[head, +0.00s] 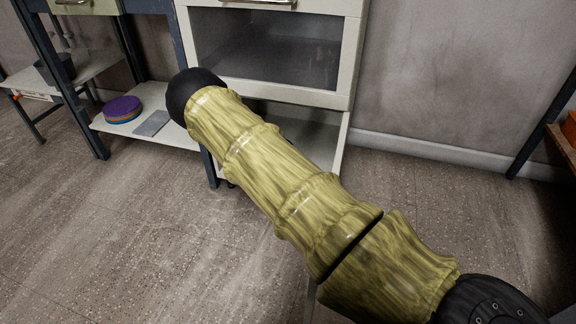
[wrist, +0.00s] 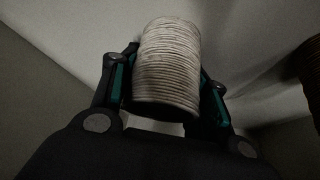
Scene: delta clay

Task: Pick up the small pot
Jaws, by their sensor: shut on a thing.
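The small pot (wrist: 167,62) is a pale, ribbed, round-sided piece in the wrist view. It sits between the two fingers of my gripper (wrist: 166,84), which is shut on it with a finger pad at each side. The pot's far end and underside are hidden from this view. In the head view my own arm stretches from the lower right to the upper left. My gripper and the pot are out of sight there.
A white cabinet (head: 350,60) with a dark glass front stands ahead. Left of it, a low shelf (head: 175,135) holds stacked coloured discs (head: 122,108) and a grey slab (head: 152,123). A brown ribbed thing (wrist: 313,62) shows at the wrist view's right edge. Floor is clear at left.

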